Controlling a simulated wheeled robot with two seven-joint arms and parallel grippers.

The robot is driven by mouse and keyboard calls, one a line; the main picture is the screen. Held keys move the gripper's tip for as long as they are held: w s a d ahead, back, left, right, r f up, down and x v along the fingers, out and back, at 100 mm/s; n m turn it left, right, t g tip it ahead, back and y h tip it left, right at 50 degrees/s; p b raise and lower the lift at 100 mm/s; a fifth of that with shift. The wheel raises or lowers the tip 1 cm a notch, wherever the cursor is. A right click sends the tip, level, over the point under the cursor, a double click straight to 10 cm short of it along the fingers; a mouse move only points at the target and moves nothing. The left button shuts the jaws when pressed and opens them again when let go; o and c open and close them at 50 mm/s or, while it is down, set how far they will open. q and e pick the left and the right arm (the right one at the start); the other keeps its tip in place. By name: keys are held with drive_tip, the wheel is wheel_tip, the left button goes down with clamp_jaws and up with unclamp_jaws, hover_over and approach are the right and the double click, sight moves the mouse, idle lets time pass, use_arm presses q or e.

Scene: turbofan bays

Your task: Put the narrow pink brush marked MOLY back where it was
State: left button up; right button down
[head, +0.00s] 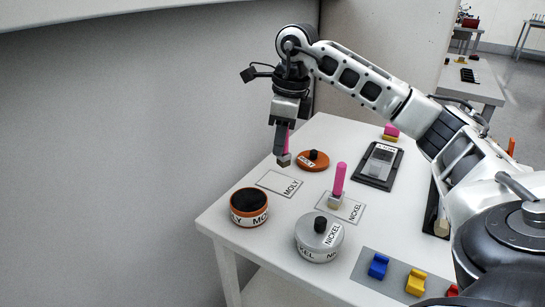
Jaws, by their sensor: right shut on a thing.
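My right gripper (281,148) is shut on a narrow pink brush (288,136), held upright with its pale tip (284,159) low. The fingers hide part of the handle, and I cannot read a mark on it. It is over the far part of the table, above or just behind a white outlined card marked MOLY (272,182), which is bare. An open orange pot marked MOLY (236,212) with dark contents stands in front of the card. Its orange lid (308,166) with a black knob lies to the right. My left gripper is out of view.
Another pink brush (339,180) stands upright on the NICKEL card (352,212). A closed silver NICKEL pot (317,240) stands in front of it. A dark tray (366,180) lies behind. A grey strip (395,284) with coloured blocks is at front right. A grey wall panel (120,150) stands left.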

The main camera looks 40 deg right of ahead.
drive_tip(key=shift+w+a+f, duration=0.35)
drive_tip(key=shift+w+f, duration=0.25)
drive_tip(key=shift+f, duration=0.2)
drive_tip(key=shift+w+f, duration=0.2)
drive_tip(key=shift+f, duration=1.55)
drive_tip(key=shift+f, duration=0.1)
drive_tip(key=c, duration=1.4)
unclamp_jaws()
drive_tip(key=shift+o, duration=0.2)
drive_tip(key=r, duration=0.7)
drive_tip(key=s+r+p, duration=0.1)
drive_tip(key=r, duration=0.3)
drive_tip(key=shift+s+d+r, duration=0.1)
drive_tip(key=shift+d+r, duration=0.05)
drive_tip(key=shift+d, duration=0.25)
drive_tip(key=shift+s+r, duration=0.1)
drive_tip(key=shift+r, duration=0.35)
